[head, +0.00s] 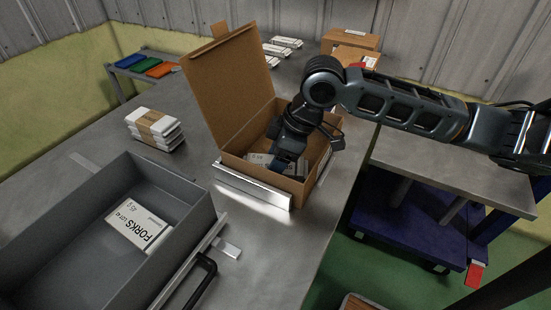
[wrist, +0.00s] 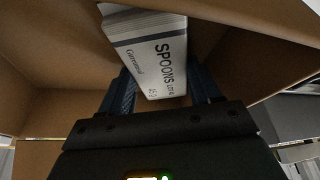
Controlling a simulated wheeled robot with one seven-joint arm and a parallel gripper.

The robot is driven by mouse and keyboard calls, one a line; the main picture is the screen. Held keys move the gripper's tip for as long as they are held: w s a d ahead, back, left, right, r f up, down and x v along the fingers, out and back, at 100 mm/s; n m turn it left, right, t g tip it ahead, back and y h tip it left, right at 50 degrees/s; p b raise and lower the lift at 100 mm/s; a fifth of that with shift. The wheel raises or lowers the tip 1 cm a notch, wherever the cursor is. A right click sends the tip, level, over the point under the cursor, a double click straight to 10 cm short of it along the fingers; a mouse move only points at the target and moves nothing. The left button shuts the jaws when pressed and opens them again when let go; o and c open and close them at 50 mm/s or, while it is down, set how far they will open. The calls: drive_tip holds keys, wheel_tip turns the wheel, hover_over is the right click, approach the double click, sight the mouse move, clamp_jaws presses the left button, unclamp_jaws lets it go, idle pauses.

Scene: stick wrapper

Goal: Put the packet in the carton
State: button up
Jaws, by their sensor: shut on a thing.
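The open brown carton (head: 233,77) stands on the metal table with its lid raised at the back left. My gripper (head: 287,160) reaches down inside it. In the wrist view, a white packet labelled SPOONS (wrist: 150,55) is between my two blue fingers, which are shut on it, with the carton's walls around. White packet surface (head: 257,158) also shows inside the carton in the head view, partly hidden by my gripper. Whether the packet touches the carton floor cannot be told. Another white packet labelled FORKS (head: 137,227) lies in the grey bin (head: 60,255).
A banded stack of white packets (head: 155,128) stands left of the carton. A metal guide strip (head: 252,187) runs along the carton's front. More cartons (head: 350,40) and white packets (head: 283,43) are at the back. The table front is mostly clear.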

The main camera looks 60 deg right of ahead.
drive_tip(key=shift+f, duration=0.1)
drive_tip(key=shift+f, duration=0.15)
drive_tip(key=o, duration=1)
drive_tip(key=shift+o, duration=0.2)
drive_tip(key=shift+r, duration=0.2)
drive_tip(key=v, duration=1.2)
drive_tip(key=shift+d, duration=0.1)
